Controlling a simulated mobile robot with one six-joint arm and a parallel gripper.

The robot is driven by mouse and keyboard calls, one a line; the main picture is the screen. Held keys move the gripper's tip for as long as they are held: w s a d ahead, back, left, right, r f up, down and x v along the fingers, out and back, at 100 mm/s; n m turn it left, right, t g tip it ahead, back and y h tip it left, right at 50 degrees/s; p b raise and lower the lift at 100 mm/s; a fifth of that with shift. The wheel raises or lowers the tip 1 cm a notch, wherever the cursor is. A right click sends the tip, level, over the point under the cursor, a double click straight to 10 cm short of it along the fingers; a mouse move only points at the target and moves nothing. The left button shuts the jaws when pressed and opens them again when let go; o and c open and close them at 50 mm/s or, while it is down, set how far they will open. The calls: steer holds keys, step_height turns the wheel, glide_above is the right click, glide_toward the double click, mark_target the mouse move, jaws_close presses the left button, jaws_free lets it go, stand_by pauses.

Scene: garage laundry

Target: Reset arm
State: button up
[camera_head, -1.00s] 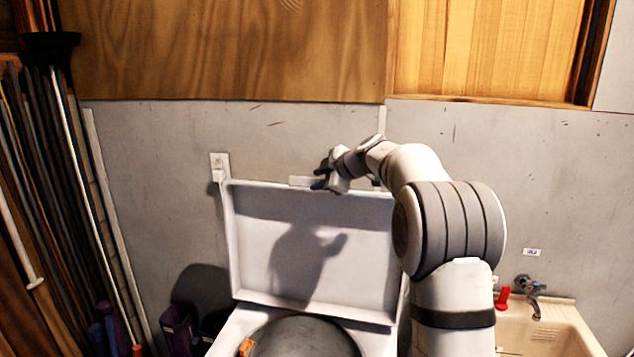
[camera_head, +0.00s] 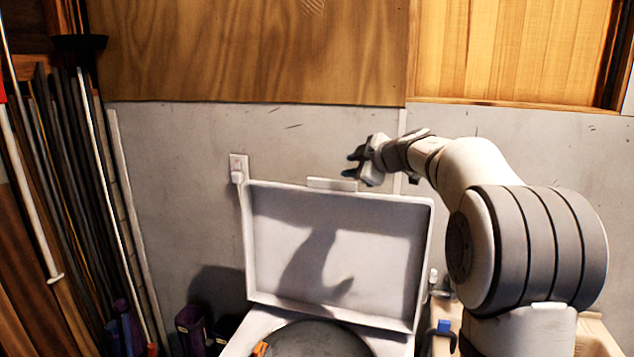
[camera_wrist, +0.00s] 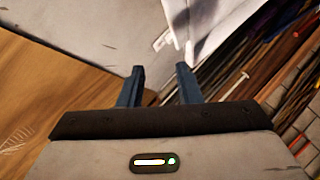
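My gripper (camera_head: 354,164) is raised in front of the grey wall, near the top edge of the open washer lid (camera_head: 335,250). In the wrist view my gripper's two dark fingers (camera_wrist: 158,86) are apart with nothing between them. My arm is bent and comes in from the right of the head view. The lid stands upright behind a top-loading washer, and the arm's shadow falls on it.
An orange item (camera_head: 260,349) sits at the washer opening's left rim. A wall socket (camera_head: 238,167) is left of the lid. Poles and boards (camera_head: 70,200) lean at the left. Purple containers (camera_head: 192,330) stand on the floor.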

steer(key=s+d+r+m+t+h+b, duration=0.2)
steer(key=s+r+m+t+h, duration=0.1)
steer(key=s+m+t, duration=0.15)
steer(key=s+d+f+m+g+h+b, duration=0.1)
steer(key=s+d+f+m+h, duration=0.25)
steer(key=s, duration=0.25)
steer(key=s+d+f+m+g+h, duration=0.2)
steer(key=s+f+m+h, duration=0.1)
steer(key=s+f+m, duration=0.15)
steer(key=s+a+f+m+g+y+b, duration=0.1)
steer(key=s+a+f+g, duration=0.1)
steer(key=s+f, duration=0.5)
steer(key=s+a+f+m+g+b, duration=0.1)
steer(key=s+f+g, duration=0.3)
steer(key=s+f, duration=0.4)
steer(key=s+a+f+m+g+y+b, duration=0.1)
steer(key=s+f, duration=0.6)
steer(key=s, duration=0.7)
steer(key=a+m+g, duration=0.1)
steer(key=a+g, duration=0.1)
steer(key=g, duration=0.1)
steer(key=shift+s+a+f+y, duration=0.15)
steer(key=shift+a+f+y, duration=0.05)
steer(key=shift+f+y, duration=0.15)
